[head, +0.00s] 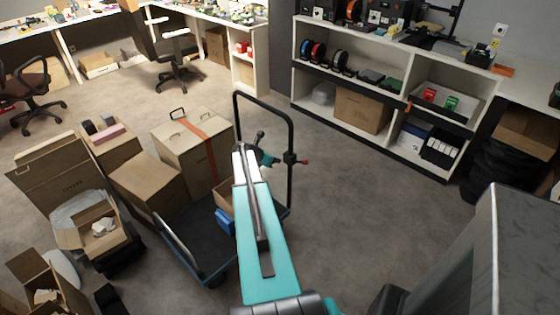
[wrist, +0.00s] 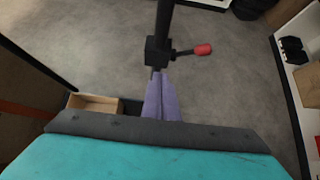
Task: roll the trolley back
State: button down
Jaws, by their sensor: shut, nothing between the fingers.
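The trolley has a dark flat deck (head: 183,243) and a tall black hoop handle (head: 263,104), left of the middle in the head view. A dark clamp with a red-tipped lever (head: 303,162) sits on the handle's right post. In the wrist view the post (wrist: 164,18) rises from the clamp (wrist: 157,52), and the red lever tip (wrist: 203,49) points right. My gripper (wrist: 160,76) is shut and empty, its purple fingers pointing at the clamp's lower part. I cannot tell whether they touch it. In the head view my gripper (head: 274,160) is small beside the post.
A strapped carton (head: 184,155) and a plain carton (head: 145,187) stand at the deck's far left side. A small open box (wrist: 95,103) is near the handle. More cartons crowd the left. White shelving (head: 395,62) stands behind right. Bare floor (head: 370,205) lies right of the trolley.

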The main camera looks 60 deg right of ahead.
jog(key=b+v, duration=0.1)
jog(key=v, duration=0.6)
jog(key=shift+a+r, duration=0.1)
dwell(0.5)
